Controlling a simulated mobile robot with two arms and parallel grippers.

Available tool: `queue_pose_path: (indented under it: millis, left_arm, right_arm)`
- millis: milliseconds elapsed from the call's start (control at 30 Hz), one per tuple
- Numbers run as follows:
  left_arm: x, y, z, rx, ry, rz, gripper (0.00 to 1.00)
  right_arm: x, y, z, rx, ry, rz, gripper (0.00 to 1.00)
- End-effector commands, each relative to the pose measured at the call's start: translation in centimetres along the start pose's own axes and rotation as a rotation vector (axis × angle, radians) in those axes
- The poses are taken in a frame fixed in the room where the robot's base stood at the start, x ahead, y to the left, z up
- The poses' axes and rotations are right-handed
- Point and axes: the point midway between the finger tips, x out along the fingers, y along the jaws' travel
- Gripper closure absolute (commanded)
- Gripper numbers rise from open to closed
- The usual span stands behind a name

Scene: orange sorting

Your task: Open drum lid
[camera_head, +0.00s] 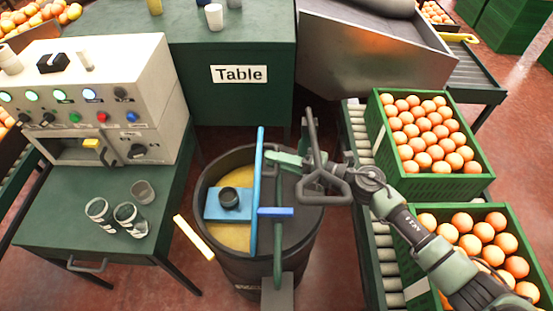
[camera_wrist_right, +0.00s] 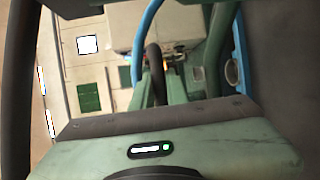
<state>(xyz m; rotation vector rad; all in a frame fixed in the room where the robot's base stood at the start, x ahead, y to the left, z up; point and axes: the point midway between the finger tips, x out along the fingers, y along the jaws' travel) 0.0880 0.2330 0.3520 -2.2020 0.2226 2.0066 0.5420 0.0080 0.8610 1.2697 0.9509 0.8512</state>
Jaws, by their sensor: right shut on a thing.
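The dark drum (camera_head: 270,268) stands in the middle of the head view. Its left half is open and shows a yellow surface inside. The lid (camera_head: 258,190) appears as a thin blue panel seen nearly edge-on, raised across the drum's middle. My right gripper (camera_head: 272,158) is shut at the lid's far part, from the right side. In the right wrist view a curved blue edge (camera_wrist_right: 146,28) and a dark curved bar (camera_wrist_right: 155,72) show by the fingers. The exact grasp is partly hidden. My left gripper is not in view.
A blue block with a dark round top (camera_head: 229,198) sits in the drum's opening. A control box (camera_head: 140,80) and glasses (camera_head: 130,219) stand on the left bench. Green crates of oranges (camera_head: 437,187) lie on the right rollers. The green table (camera_head: 240,100) stands behind.

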Motion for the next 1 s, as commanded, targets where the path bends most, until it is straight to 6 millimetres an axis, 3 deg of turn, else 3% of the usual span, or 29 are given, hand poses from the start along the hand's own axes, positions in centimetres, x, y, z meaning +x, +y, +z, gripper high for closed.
queue_pose_path:
  millis: [833, 1000]
  left_arm:
    - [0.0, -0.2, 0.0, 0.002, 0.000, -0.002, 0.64]
    - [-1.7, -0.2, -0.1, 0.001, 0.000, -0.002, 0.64]
  right_arm:
    - [0.0, -0.2, -0.1, 0.001, 0.001, -0.003, 1.00]
    - [0.3, 0.6, -0.2, -0.008, 0.003, -0.027, 1.00]
